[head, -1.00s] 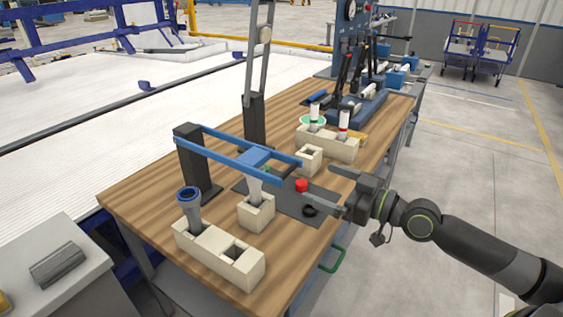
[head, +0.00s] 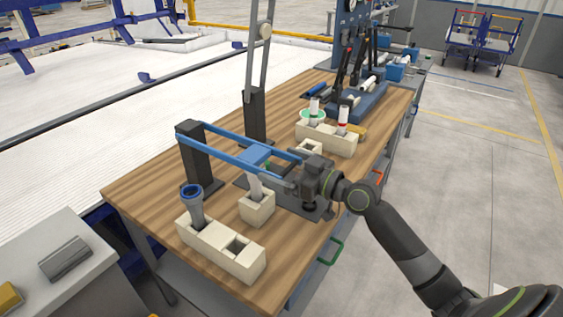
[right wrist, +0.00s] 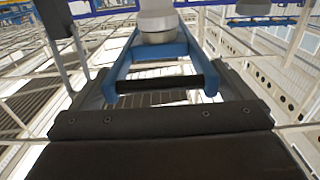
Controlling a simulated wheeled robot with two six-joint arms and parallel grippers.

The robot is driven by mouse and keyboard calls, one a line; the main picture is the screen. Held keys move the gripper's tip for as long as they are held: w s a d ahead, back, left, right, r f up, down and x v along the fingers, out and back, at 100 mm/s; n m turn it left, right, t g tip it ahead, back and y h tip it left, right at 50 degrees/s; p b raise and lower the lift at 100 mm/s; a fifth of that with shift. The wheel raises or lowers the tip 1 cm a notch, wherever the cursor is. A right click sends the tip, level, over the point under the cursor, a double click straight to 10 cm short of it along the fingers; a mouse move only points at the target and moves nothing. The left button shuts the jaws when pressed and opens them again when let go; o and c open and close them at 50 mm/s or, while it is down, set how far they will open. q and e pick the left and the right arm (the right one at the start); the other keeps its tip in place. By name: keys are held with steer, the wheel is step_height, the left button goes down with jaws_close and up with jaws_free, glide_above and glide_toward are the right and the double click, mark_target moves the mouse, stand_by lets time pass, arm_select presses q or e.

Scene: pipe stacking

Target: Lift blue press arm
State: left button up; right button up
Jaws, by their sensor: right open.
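The blue press arm (head: 256,153) has two parallel bars. It runs roughly level from a dark post (head: 197,160) over a pale pipe piece (head: 254,185) in a cream block (head: 257,208). My right gripper (head: 284,170) is at the arm's free end, jaws open. In the right wrist view the blue press arm (right wrist: 121,67) and its dark crossbar (right wrist: 155,85) lie between the open fingers. I cannot tell whether they touch. The gripper hides part of the arm's free end in the head view. My left gripper is not in view.
A cream holder (head: 220,246) with a blue-rimmed grey pipe (head: 193,203) stands at the front. Another holder (head: 335,139) with white pipes is behind. A grey raised press arm (head: 258,70) stands at the back. The table's right edge is near my right arm.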

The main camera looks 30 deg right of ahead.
steer(key=shift+w+a, duration=0.25)
steer(key=shift+w, duration=0.1)
